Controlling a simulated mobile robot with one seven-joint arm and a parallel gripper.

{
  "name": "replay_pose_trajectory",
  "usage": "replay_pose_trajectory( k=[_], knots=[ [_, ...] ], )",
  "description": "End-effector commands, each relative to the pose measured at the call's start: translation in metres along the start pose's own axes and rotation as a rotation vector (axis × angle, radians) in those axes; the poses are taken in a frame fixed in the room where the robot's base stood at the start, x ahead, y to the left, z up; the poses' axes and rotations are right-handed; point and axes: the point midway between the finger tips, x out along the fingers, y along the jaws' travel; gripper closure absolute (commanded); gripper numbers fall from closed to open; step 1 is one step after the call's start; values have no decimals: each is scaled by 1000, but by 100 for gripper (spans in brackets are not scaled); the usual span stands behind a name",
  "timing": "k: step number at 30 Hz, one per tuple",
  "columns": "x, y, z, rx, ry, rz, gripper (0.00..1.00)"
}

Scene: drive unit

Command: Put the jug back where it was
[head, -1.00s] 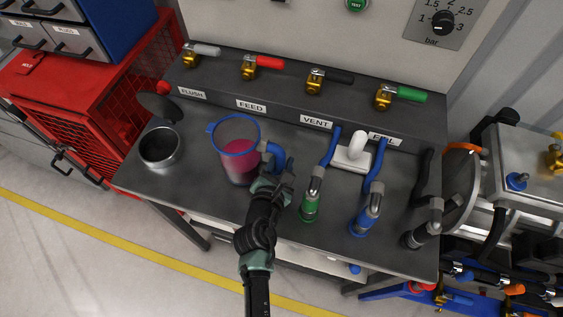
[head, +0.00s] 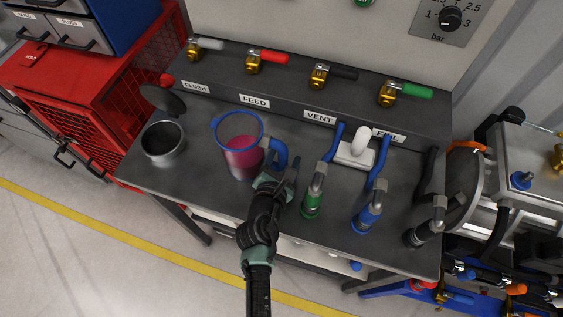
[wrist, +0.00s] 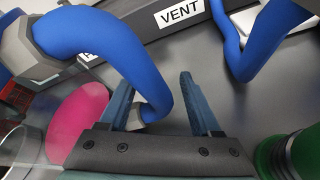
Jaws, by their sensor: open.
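The jug (head: 238,147) is clear with a blue rim and holds pink-red liquid. It stands upright on the grey bench top (head: 205,181), its blue handle (head: 279,152) facing right. In the wrist view, the thick blue curved handle (wrist: 112,45) fills the left and centre, and its lower end lies between or just behind my fingers. My gripper (head: 283,176) is open at the handle's lower right; in the wrist view its two fingers (wrist: 158,100) are spread apart. Whether a finger touches the handle cannot be told. Pink liquid (wrist: 76,122) shows at left.
A steel pot (head: 163,143) stands left of the jug. Green-ended (head: 312,203) and blue-ended (head: 367,216) hoses stand to the right. A white-handled block (head: 358,150) lies behind them. Labelled valves line the back ledge (head: 285,100). Bare bench lies in front of the jug.

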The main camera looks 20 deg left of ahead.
Motion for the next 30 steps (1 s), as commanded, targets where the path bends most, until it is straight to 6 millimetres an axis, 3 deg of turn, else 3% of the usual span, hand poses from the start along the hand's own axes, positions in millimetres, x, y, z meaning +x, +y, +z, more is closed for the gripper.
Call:
replay_pose_trajectory(
  k=[5,18,24,30],
  knots=[
    [-18,1,1,-1,0,1,36],
    [-99,0,1,0,1,0,36],
    [-118,0,1,0,1,0,36],
    [-120,3,5,15,-5,3,36]
  ],
)
